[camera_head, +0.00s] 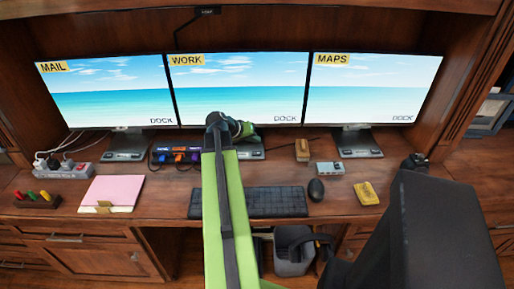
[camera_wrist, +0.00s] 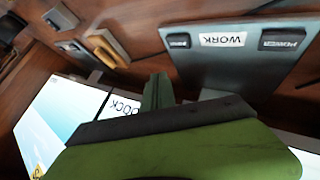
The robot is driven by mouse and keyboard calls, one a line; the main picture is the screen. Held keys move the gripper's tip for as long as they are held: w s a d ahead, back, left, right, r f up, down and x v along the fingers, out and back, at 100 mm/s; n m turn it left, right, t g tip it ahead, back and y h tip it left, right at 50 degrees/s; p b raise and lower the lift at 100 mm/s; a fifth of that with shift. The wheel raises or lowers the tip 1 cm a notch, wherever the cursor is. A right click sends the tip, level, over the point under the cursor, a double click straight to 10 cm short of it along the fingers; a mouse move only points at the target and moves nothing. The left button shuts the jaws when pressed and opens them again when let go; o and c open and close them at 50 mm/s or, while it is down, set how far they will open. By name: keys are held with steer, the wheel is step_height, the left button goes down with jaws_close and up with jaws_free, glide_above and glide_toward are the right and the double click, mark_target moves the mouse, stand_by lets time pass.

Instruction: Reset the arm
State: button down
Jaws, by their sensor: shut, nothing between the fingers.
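My green arm reaches forward over the desk in the head view. My gripper (camera_head: 243,130) is at its far end, in front of the lower part of the WORK monitor (camera_head: 239,88), and partly hidden by the wrist. In the wrist view my gripper (camera_wrist: 158,88) shows narrow dark green fingers that are shut and empty. Close beyond them is the grey WORK stand base (camera_wrist: 238,50), with a label and dark buttons. I cannot tell whether the fingers touch it.
The MAIL monitor (camera_head: 108,90) and MAPS monitor (camera_head: 373,88) stand on either side. A keyboard (camera_head: 265,203), mouse (camera_head: 316,190), yellow object (camera_head: 367,193), grey box (camera_head: 329,169) and pink folder (camera_head: 112,192) lie on the desk. A bin (camera_head: 292,255) is below.

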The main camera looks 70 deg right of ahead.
steer(key=shift+r+p, duration=0.3)
steer(key=shift+r, duration=0.45)
